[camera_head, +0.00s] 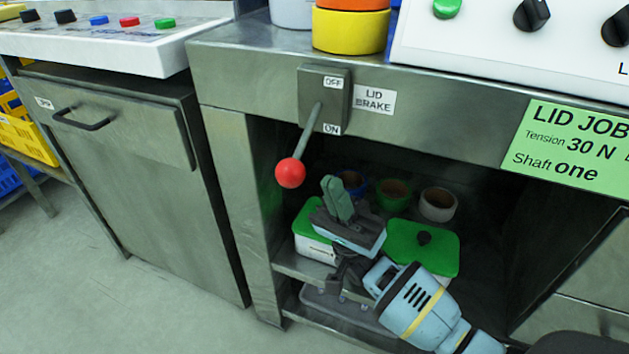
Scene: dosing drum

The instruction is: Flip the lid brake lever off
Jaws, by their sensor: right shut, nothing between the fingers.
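The lid brake lever is a grey rod with a red ball knob (290,173), on a grey switch box (337,92) on the metal bench front. The box reads OFF at the top and ON at the bottom. The rod slants down and left, past the ON label. A LID BRAKE label (375,99) is right of the box. My right gripper (338,198) is shut and empty, below and right of the red knob and apart from it. My light blue right arm comes in from the lower right. My left gripper is out of view.
Behind my gripper, the open bay holds containers with green lids (422,247) and several tape rolls (438,204). A metal cabinet (110,150) with a handle stands at left. A green job card (572,143) hangs at right. Control panels and yellow and orange rolls top the bench.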

